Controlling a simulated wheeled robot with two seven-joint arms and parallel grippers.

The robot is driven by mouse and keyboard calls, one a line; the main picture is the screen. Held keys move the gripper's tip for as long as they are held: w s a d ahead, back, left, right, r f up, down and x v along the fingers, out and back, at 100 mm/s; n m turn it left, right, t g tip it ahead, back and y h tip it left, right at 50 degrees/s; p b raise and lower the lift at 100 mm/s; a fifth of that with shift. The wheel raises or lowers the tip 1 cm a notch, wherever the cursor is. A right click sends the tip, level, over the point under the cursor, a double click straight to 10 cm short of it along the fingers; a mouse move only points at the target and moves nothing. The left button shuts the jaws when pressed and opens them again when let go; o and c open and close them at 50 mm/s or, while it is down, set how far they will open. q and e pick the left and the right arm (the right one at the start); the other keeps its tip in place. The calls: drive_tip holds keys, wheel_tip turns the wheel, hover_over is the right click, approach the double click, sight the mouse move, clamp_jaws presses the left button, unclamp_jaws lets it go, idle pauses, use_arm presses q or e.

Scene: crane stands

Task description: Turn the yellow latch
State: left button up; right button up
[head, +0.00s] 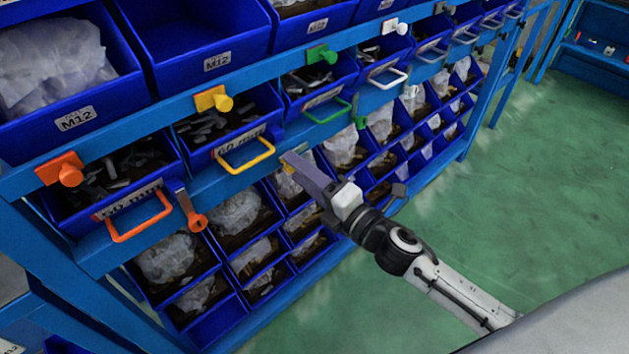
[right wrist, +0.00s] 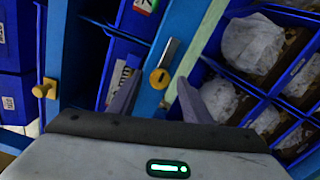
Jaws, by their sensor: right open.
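The upper yellow latch (head: 213,99) is a yellow plate with a round knob on the blue rail, above the bin with the yellow handle (head: 244,155). A lower yellow latch (right wrist: 160,78) has a round yellow knob and a grey metal bar; part of it shows beside my finger in the head view (head: 288,168). My right gripper (head: 300,172) is open and empty at this lower latch. In the right wrist view its two fingers (right wrist: 159,88) stand on either side of the knob; I cannot tell whether they touch it. My left gripper is not in view.
Orange (head: 62,170), green (head: 322,54) and white (head: 394,27) latches sit along the same rail. A lower orange latch (head: 192,211) hangs beside the orange handle (head: 134,217). Blue bins fill the rack above and below. The green floor (head: 530,180) at right is clear.

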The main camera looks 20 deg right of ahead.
drive_tip(key=b+v, duration=0.1)
drive_tip(key=v, duration=0.8)
drive_tip(key=shift+s, duration=0.35)
drive_tip(key=shift+d, duration=0.1)
drive_tip(key=s+f+m+g+h, duration=0.2)
drive_tip(key=s+f+m, duration=0.1)
drive_tip(key=f+m, duration=0.4)
drive_tip(key=s+f+m+g+h, duration=0.2)
drive_tip(key=s+f+m, duration=0.1)
drive_tip(key=f+m, duration=0.45)
drive_tip(key=s+a+f+m+g, duration=0.4)
drive_tip(key=s+f+m, duration=0.4)
drive_tip(key=s+f, duration=0.1)
drive_tip(key=shift+a+f, duration=0.25)
drive_tip(key=shift+f, duration=0.35)
